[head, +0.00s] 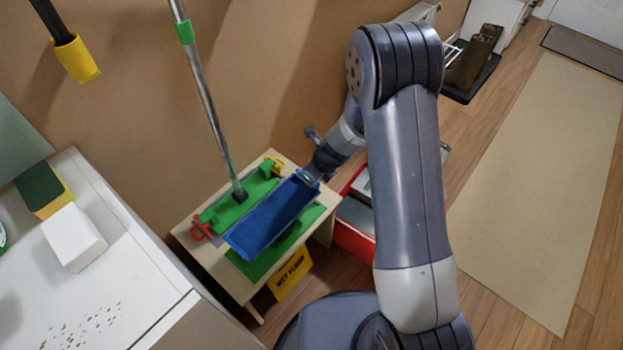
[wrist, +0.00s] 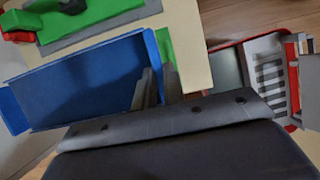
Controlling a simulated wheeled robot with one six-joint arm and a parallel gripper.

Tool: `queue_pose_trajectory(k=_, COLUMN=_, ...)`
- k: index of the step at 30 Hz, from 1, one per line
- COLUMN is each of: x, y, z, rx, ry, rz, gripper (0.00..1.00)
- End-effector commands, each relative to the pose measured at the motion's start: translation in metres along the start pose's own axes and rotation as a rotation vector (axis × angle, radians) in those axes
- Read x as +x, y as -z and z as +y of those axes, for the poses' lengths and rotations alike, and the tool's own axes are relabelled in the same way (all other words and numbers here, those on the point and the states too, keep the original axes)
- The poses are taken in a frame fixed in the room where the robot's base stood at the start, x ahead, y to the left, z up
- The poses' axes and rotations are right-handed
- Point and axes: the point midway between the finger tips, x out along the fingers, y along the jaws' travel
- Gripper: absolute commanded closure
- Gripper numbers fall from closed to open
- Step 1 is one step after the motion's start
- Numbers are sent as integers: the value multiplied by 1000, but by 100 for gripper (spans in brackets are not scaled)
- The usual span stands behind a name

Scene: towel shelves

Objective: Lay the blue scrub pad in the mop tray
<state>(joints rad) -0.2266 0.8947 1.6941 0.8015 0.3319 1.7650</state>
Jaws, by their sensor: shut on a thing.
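A blue open tray (head: 268,222) with raised walls sits over the small wooden table; it also fills the left of the wrist view (wrist: 85,85). My gripper (head: 309,178) is at the tray's far right end. In the wrist view its grey fingers (wrist: 147,88) are closed on the tray's end wall. The tray looks empty inside. I cannot tell whether its underside touches the table. I see no separate blue scrub pad in either view.
A mop with a green head (head: 238,203), a red clip (head: 201,231) and a yellow clip (head: 273,165) stands beside the tray. A green cloth (head: 255,268) lies below it. A red bin (head: 352,235) stands right of the table. Sponges (head: 42,190) lie on the white counter.

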Motion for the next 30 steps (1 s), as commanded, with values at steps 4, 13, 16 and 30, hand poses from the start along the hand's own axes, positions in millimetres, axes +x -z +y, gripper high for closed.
queue_pose_trajectory(k=4, x=4, y=2, z=0, rx=8, ry=3, rz=0, gripper=100)
queue_pose_trajectory(k=13, x=25, y=10, z=0, rx=6, ry=2, rz=1, gripper=100)
queue_pose_trajectory(k=16, x=34, y=14, z=0, rx=5, ry=2, rz=1, gripper=100)
queue_pose_trajectory(k=30, x=46, y=19, z=0, rx=5, ry=2, rz=1, gripper=100)
